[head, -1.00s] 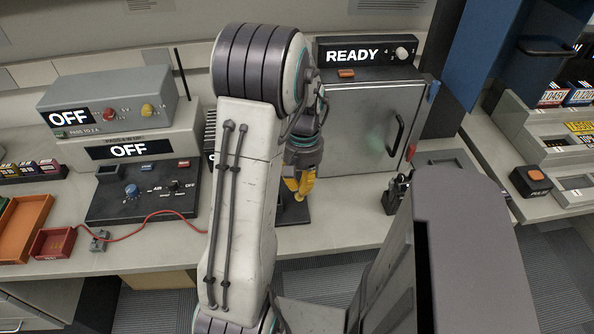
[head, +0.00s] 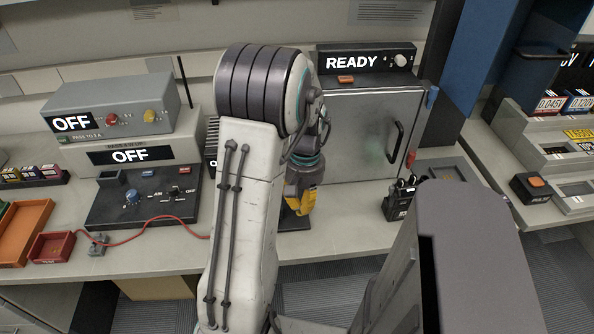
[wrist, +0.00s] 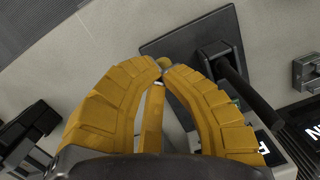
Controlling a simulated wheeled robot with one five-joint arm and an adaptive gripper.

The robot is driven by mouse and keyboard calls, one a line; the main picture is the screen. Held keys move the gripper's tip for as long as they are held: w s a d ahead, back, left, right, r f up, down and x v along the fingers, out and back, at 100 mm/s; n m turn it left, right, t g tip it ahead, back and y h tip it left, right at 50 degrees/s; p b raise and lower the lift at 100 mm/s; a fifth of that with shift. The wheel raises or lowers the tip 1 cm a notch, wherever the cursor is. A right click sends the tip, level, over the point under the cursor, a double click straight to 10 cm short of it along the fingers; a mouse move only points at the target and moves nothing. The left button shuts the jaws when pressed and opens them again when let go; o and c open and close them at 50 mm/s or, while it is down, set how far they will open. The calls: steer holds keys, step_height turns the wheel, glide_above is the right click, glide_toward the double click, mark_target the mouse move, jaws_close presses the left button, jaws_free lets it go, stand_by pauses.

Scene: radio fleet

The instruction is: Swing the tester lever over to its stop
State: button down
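In the wrist view a dark plate (wrist: 180,38) lies on the bench with a black bracket (wrist: 214,58) on it. A dark bar runs from the bracket toward the lower right; I take this to be the tester's lever assembly, but cannot tell the lever's exact angle. My gripper (wrist: 160,72) is over the plate's edge, its yellow fingers arched and tips nearly meeting. A small yellowish knob shows just beyond the tips; contact is unclear. In the head view my gripper (head: 300,205) hangs before the silver cabinet, and my arm hides most of the tester.
A silver cabinet (head: 355,130) stands behind, under a READY display (head: 352,63). Left are grey OFF units (head: 115,110), a black control panel (head: 140,195), a red cable and trays (head: 52,246). A black device (head: 398,200) stands right of my gripper.

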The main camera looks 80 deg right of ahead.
steer(key=shift+s+a+r, duration=0.1)
steer(key=shift+a, duration=0.1)
stand_by(0.6)
steer(key=shift+s+a+r, duration=0.15)
steer(key=shift+a+r, duration=0.1)
steer(key=shift+a, duration=0.25)
steer(key=shift+r, duration=0.1)
